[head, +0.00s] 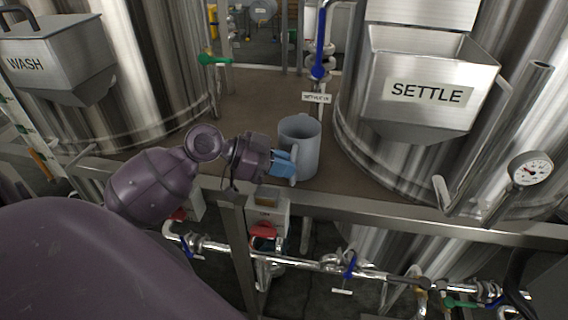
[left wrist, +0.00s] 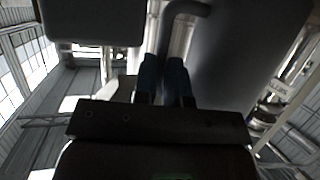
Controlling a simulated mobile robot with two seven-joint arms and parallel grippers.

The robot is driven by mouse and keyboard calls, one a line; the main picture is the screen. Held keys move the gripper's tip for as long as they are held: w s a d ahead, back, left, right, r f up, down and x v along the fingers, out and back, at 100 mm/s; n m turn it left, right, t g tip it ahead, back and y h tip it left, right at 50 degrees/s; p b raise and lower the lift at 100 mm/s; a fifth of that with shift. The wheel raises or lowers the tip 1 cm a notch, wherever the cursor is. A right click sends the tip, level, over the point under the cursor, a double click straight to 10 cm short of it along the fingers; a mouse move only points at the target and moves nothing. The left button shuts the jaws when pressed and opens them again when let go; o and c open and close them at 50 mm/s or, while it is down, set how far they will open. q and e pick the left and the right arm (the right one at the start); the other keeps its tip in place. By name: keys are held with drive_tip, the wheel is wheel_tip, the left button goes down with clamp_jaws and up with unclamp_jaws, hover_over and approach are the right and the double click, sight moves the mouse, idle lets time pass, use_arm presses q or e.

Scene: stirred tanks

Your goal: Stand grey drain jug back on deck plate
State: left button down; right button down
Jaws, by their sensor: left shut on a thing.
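The grey drain jug (head: 301,133) is upright over the brown deck plate (head: 262,100), between the two tanks and close to the front rail. I cannot tell whether its base touches the plate. My left gripper (head: 284,168) comes in from the left, its blue fingers shut on the jug's handle at the near side. In the left wrist view the dark blue fingers (left wrist: 166,82) close around the grey handle, and the jug's body (left wrist: 240,50) fills the upper right. My right gripper is not in view.
The SETTLE tank's hopper (head: 430,85) and wall stand close on the jug's right. The WASH hopper (head: 60,60) is at the far left. A metal rail (head: 400,221) edges the deck in front, with pipes and valves (head: 350,264) below. Deck behind the jug is clear.

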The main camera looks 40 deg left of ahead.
use_arm(q)
drive_tip(key=shift+f, duration=0.1)
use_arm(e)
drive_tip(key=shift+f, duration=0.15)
